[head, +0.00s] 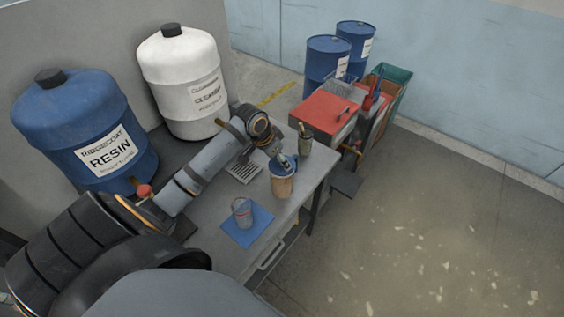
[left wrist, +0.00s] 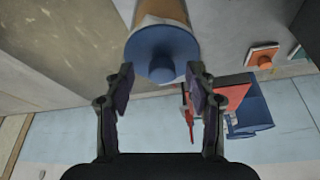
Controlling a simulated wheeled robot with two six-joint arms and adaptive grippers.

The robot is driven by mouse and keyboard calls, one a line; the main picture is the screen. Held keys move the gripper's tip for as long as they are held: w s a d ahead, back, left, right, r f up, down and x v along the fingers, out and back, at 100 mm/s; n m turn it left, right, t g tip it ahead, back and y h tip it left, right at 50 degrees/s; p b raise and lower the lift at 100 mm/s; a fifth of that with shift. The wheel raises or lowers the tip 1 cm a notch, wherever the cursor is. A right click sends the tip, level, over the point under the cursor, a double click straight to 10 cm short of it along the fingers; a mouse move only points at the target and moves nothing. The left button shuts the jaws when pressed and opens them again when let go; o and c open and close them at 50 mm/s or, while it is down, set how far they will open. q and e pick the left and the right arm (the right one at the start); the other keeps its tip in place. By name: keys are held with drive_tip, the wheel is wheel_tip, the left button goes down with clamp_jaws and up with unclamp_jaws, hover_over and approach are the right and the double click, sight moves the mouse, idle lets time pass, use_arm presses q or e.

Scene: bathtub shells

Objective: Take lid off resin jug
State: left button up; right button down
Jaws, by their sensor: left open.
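The resin jug (head: 281,187) has a tan body and stands on the grey bench, with a blue lid (head: 275,170) on top. In the left wrist view the round blue lid (left wrist: 150,44) has a raised blue knob (left wrist: 162,68) at its middle, and part of the tan jug (left wrist: 160,12) shows behind it. My left gripper (head: 284,160) is at the lid. In the left wrist view its two fingers (left wrist: 161,80) are open, one on each side of the knob, with nothing held. Whether they touch the lid I cannot tell. My right gripper is not in view.
A clear cup (head: 242,212) stands on a blue mat (head: 240,235) nearer on the bench. A dark pot with brushes (head: 305,142) stands close behind the jug. A blue resin drum (head: 75,115) and a white cleaner drum (head: 180,75) stand at the back left.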

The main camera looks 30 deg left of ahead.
use_arm(q)
drive_tip(key=shift+w+f, duration=0.3)
drive_tip(key=shift+f, duration=0.25)
drive_tip(key=shift+c, duration=0.6)
drive_tip(key=shift+s, duration=0.1)
drive_tip(key=shift+c, duration=1.2)
drive_tip(key=shift+r, duration=0.1)
drive_tip(key=shift+c, duration=1.2)
drive_tip(key=c, duration=0.5)
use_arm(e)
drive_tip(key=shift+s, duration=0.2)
